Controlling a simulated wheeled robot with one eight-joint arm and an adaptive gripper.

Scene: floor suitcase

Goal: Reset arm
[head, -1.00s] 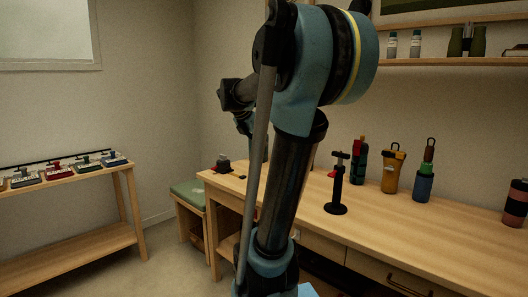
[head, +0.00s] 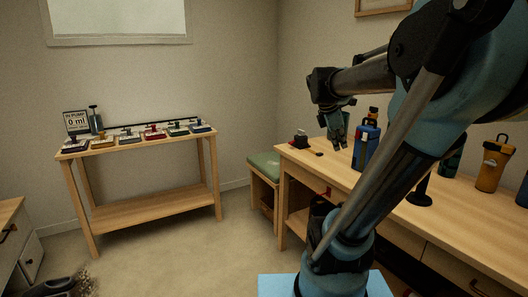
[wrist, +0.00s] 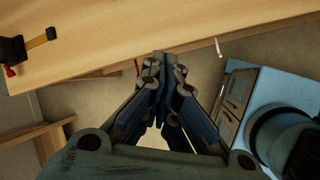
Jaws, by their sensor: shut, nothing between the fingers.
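My gripper (head: 338,140) hangs at the end of my raised, bent arm, near the left end of the wooden workbench (head: 395,204). In the wrist view my gripper's fingers (wrist: 163,62) are together with nothing between them. They point toward the bench's front edge, and the floor shows around them. In the head view the gripper appears just left of a blue bottle (head: 366,143) with a dark top; I cannot tell the exact gap. My arm hides part of the bench.
A small dark device (head: 301,140) sits on the bench's left end. A yellow bottle (head: 491,166) stands farther right. A green-topped stool (head: 264,167) is beside the bench. A wooden shelf unit (head: 148,212) with several small devices stands against the back wall. The floor between is open.

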